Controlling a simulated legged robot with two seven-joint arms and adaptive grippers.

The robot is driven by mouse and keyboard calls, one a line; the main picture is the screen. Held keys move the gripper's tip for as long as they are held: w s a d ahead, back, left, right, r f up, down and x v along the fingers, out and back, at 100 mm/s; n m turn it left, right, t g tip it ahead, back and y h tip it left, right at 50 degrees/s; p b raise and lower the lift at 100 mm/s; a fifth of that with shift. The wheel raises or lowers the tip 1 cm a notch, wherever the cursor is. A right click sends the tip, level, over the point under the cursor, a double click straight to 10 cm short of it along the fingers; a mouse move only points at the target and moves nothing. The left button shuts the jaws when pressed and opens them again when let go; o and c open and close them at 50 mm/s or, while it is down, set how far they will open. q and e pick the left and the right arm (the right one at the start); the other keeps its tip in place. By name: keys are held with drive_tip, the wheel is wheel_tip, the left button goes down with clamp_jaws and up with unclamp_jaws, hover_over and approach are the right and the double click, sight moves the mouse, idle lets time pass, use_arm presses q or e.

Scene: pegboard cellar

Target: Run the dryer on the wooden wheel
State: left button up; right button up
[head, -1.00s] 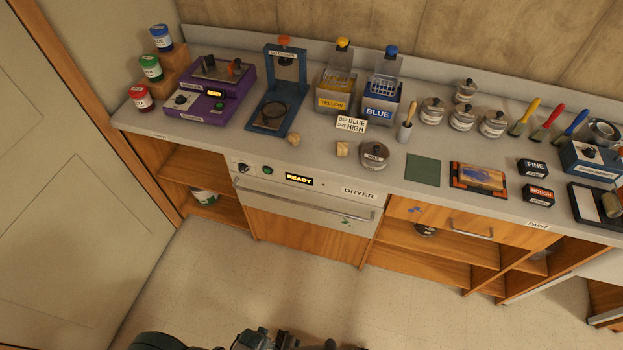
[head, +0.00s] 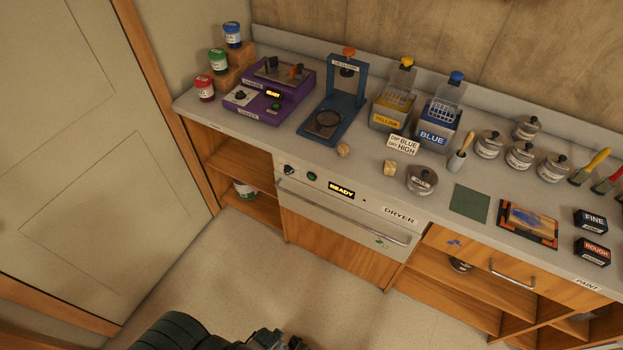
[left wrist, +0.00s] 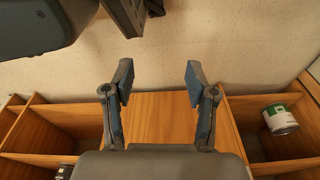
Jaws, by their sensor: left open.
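The dryer (head: 300,199) is a pale drawer front under the counter, shut, with a long bar handle (head: 342,217). Its panel has a black knob (head: 288,169), a green button (head: 311,176) and a display (head: 341,191) reading READY. A small rounded wooden piece (head: 343,150) and a wooden block (head: 389,168) lie on the counter above it. I cannot tell whether either is the wooden wheel; the dryer's inside is hidden. My left gripper (left wrist: 158,85) is open and empty in the left wrist view, above the floor before the cabinets. My right gripper is not identifiable.
A sign (head: 403,145) reads DIP BLUE, DRY HIGH. Yellow (head: 391,114) and blue (head: 437,132) tanks, a blue press (head: 331,118) and a purple machine (head: 272,92) stand on the counter. The floor (head: 225,265) before the dryer is clear. A door (head: 75,170) is at left.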

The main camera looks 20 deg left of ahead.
use_arm(q)
clamp_jaws()
drive_tip(key=shift+d, duration=0.1)
idle(1.3)
